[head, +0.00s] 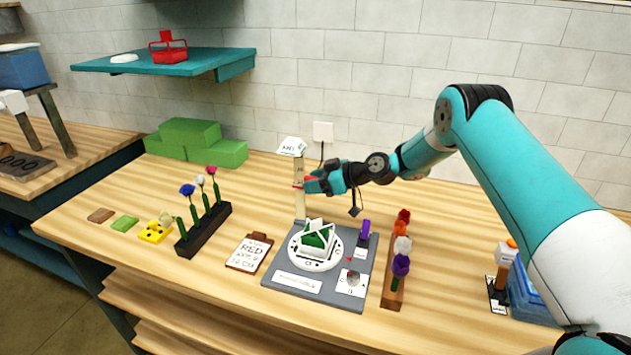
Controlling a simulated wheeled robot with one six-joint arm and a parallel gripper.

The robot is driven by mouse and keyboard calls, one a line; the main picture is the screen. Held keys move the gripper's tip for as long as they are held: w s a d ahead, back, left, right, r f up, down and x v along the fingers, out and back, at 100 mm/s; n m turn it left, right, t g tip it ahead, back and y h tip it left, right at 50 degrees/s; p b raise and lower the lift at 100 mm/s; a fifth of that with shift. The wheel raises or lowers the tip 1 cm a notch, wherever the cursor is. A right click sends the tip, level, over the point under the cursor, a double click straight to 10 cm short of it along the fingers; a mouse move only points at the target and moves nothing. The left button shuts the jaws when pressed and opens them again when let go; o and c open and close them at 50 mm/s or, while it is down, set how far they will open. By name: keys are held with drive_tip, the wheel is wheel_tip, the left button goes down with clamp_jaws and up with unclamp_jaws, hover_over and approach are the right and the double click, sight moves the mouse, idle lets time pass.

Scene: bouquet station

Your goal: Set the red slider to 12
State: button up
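A pale upright ruler post (299,205) stands behind the grey board, with a small white sign (291,146) at its top. A thin red piece, seemingly the red slider (297,187), shows partway up the post. My gripper (309,184) reaches in from the right at the slider's height, with its tips at or very close to the post. More red shows at the tips, and I cannot tell whether it is slider or finger. The finger gap and any contact are too small to make out. The scale's numbers are unreadable.
A grey board (270,298) holds a round white dial with a green-and-white block. A clipboard card (249,252) reading "RED" lies left of it. Flower racks stand at left (204,230) and right (392,288). Green foam blocks (190,138) sit behind. A teal shelf (215,58) hangs above.

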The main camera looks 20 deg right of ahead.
drive_tip(key=shift+r, duration=0.1)
drive_tip(key=b+v, duration=0.3)
drive_tip(key=v, duration=0.4)
drive_tip(key=shift+s+d, duration=0.15)
drive_tip(key=shift+d, duration=0.05)
